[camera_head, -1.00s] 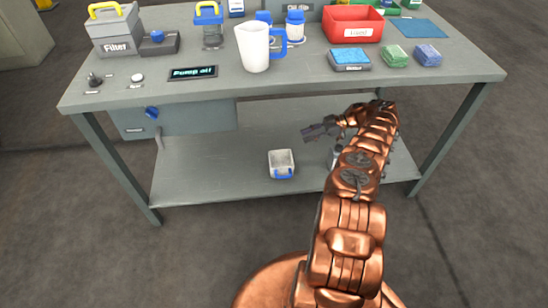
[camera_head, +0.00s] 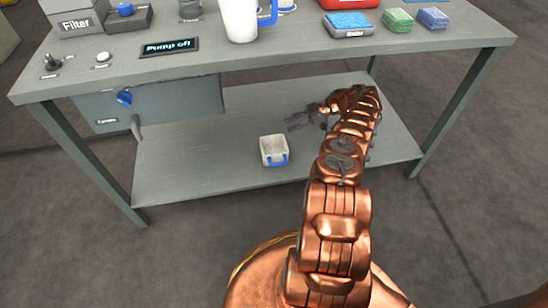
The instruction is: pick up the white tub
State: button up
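A small white tub (camera_head: 268,144) with a blue handle on its front stands upright on the lower shelf (camera_head: 205,165) of the grey workbench, near the middle of the shelf. My gripper (camera_head: 292,123) reaches in over the shelf from the right and points left. In the picture it is just above and to the right of the tub, apart from it. The gripper is small and seen from the side, so whether its fingers are open or shut is unclear. Nothing is visibly held in it.
The bench top (camera_head: 120,69) overhangs the shelf. A grey drawer unit (camera_head: 175,103) with a blue knob hangs at the left above the shelf. A white pitcher (camera_head: 239,20), sponges and a filter box (camera_head: 77,22) stand on top. The shelf left of the tub is clear.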

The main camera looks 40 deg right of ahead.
jog(key=shift+w+a+f, duration=0.25)
jog(key=shift+a+f, duration=0.25)
jog(key=shift+a, duration=0.05)
jog(key=shift+w+a+f, duration=0.2)
jog(key=shift+a+f, duration=0.25)
jog(key=shift+a, duration=0.1)
jog(key=shift+b, duration=0.3)
jog(key=shift+a+f, duration=0.1)
jog(key=shift+s+b+x, duration=0.15)
jog(key=shift+b+x, duration=0.35)
jog(key=shift+x, duration=0.4)
jog(key=shift+s+b+x, duration=0.15)
jog(key=shift+b+x, duration=0.35)
jog(key=shift+x, duration=1.2)
jog(key=shift+a, duration=0.1)
grip_shut()
